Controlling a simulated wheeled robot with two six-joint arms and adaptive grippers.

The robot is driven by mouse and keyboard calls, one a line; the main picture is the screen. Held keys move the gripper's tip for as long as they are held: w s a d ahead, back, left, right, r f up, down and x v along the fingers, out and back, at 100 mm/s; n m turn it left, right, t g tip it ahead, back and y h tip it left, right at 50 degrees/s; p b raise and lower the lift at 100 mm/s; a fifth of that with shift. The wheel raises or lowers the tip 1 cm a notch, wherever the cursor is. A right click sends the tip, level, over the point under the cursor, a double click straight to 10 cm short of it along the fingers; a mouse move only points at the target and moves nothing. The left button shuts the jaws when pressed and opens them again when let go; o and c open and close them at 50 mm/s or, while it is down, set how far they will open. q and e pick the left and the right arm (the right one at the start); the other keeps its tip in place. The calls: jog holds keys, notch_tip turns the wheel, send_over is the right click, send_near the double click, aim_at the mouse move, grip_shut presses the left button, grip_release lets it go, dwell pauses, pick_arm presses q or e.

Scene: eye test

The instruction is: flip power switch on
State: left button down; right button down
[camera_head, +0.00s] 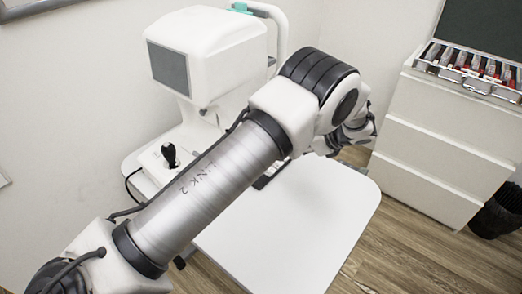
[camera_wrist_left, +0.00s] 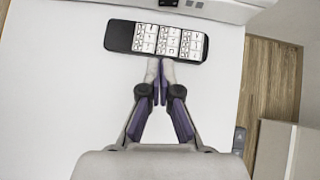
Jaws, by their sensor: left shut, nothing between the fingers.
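My left gripper (camera_wrist_left: 160,68) is shut and empty in the left wrist view. Its fingertips are at the near edge of a black panel with white button blocks (camera_wrist_left: 122,36); I cannot tell whether they touch it. A small grey piece with a dark mark (camera_wrist_left: 239,140) is at the right edge of the white table (camera_wrist_left: 60,90); it may be the power switch, but its setting is too small to read. In the head view my left arm crosses the middle and hides much of the table. My right gripper is not in view.
A white eye-test machine (camera_head: 215,55) with a grey screen and a black joystick (camera_head: 169,154) stands at the back left. A white drawer cabinet (camera_head: 440,140) with an open lens case (camera_head: 470,72) is at the right. A black bin (camera_head: 497,212) stands beside it. The table front is clear.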

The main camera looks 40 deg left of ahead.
pick_arm(q)
jog(key=p+x, duration=0.2)
jog(key=x, duration=0.9)
jog(key=shift+a+r, duration=0.15)
jog(key=a+p, duration=0.1)
jog(key=a, duration=0.1)
jog(key=shift+a+r, duration=0.15)
jog(key=shift+a, duration=0.25)
jog(key=shift+s+a, duration=0.1)
jog(key=shift+a, duration=0.35)
